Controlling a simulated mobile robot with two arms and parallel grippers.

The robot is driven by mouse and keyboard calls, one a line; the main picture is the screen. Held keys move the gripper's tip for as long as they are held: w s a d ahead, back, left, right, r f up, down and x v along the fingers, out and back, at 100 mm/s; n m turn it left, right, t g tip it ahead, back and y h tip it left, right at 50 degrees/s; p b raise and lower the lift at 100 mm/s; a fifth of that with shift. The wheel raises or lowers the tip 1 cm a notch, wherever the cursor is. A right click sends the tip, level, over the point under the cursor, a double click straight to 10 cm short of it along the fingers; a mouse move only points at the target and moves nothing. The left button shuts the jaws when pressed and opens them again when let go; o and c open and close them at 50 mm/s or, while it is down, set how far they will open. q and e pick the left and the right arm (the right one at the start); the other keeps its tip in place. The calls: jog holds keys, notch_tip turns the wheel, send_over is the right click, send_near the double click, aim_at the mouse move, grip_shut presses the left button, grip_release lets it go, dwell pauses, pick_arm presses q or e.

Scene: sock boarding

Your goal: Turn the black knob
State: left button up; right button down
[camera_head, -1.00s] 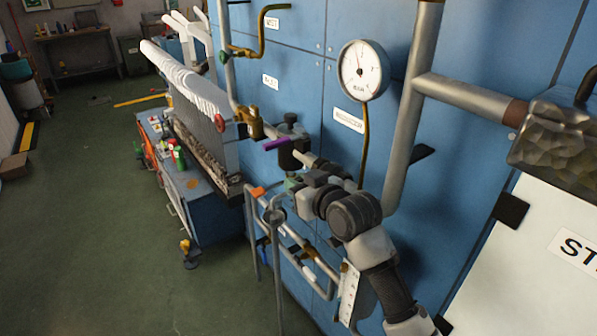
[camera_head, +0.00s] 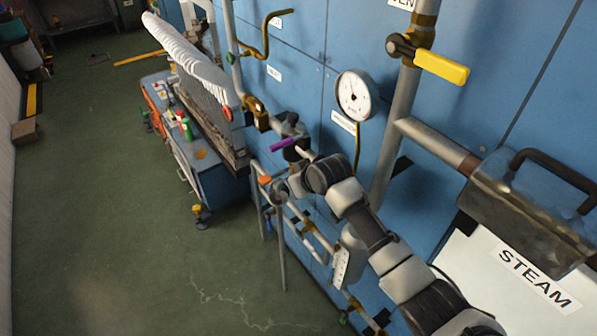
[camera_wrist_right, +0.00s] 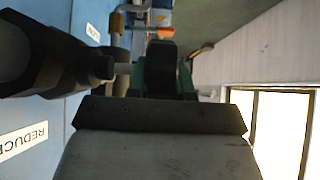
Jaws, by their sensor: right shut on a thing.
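A dark pressure reducer (camera_head: 291,128) sits on the pipe left of the round gauge (camera_head: 357,95), with a purple lever (camera_head: 283,144) in front of it. My right arm comes in from the lower right, and my right gripper (camera_head: 297,184) is just below and in front of the reducer, partly hidden by its own wrist. In the right wrist view a black knob (camera_wrist_right: 161,66) sits between the green-edged jaws, which are shut on it. The dark reducer body (camera_wrist_right: 35,58) shows to its left. How far the knob is turned cannot be told. My left gripper is not in view.
A yellow lever valve (camera_head: 441,67) is on the upright pipe. A blue cart (camera_head: 215,190) is left, beside open green floor (camera_head: 110,240).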

dwell(0.3)
jog(key=c, duration=1)
grip_release()
jog(key=v, duration=1)
jog(key=shift+r+b, duration=0.35)
jog(key=shift+s, duration=0.1)
